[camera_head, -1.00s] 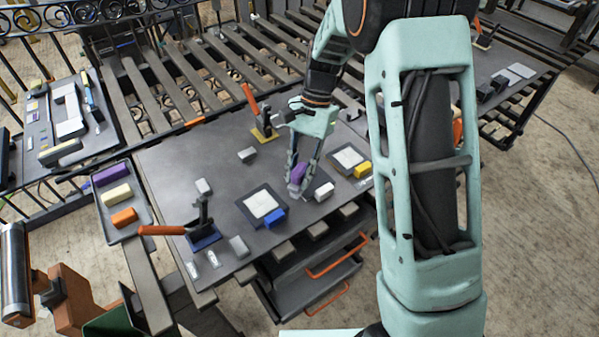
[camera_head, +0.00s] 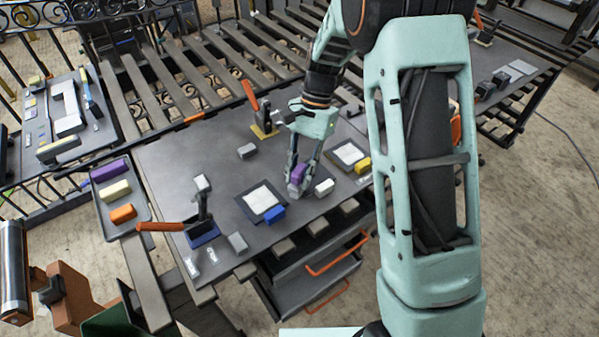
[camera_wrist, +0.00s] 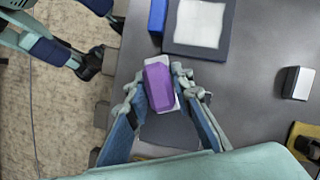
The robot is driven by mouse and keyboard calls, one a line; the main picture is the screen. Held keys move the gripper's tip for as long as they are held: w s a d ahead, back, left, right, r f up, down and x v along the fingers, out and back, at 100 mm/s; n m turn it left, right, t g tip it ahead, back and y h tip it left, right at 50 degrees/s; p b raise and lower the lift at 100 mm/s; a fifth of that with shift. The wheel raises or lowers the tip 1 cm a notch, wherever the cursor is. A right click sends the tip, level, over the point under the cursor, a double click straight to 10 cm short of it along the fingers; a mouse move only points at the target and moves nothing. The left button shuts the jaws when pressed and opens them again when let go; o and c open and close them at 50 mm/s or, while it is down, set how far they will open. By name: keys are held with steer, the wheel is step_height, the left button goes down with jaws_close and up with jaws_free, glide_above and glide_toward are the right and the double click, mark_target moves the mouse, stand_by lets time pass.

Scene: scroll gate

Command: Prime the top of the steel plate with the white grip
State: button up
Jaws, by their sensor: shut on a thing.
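My gripper (camera_head: 298,182) is shut on a purple block (camera_wrist: 158,84) with a pale grey underside; the block also shows between my fingers in the head view (camera_head: 299,173). The block is low over the bench, at a dark steel plate (camera_wrist: 170,130) that it and my fingers partly cover. Whether it touches the plate I cannot tell. The white grip (camera_head: 324,187) is a small white block at the bench's front side, just right of my gripper in the head view. I cannot make it out in the wrist view, where my fingers hide that side.
A pale-topped plate (camera_head: 262,198) with a blue grip (camera_head: 275,214) lies to the left, another (camera_head: 349,153) with a yellow grip (camera_head: 364,165) to the right. Orange-handled clamps (camera_head: 205,225) stand on the bench. A tray (camera_head: 106,213) holds purple, cream and orange blocks.

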steer(key=shift+f, duration=0.15)
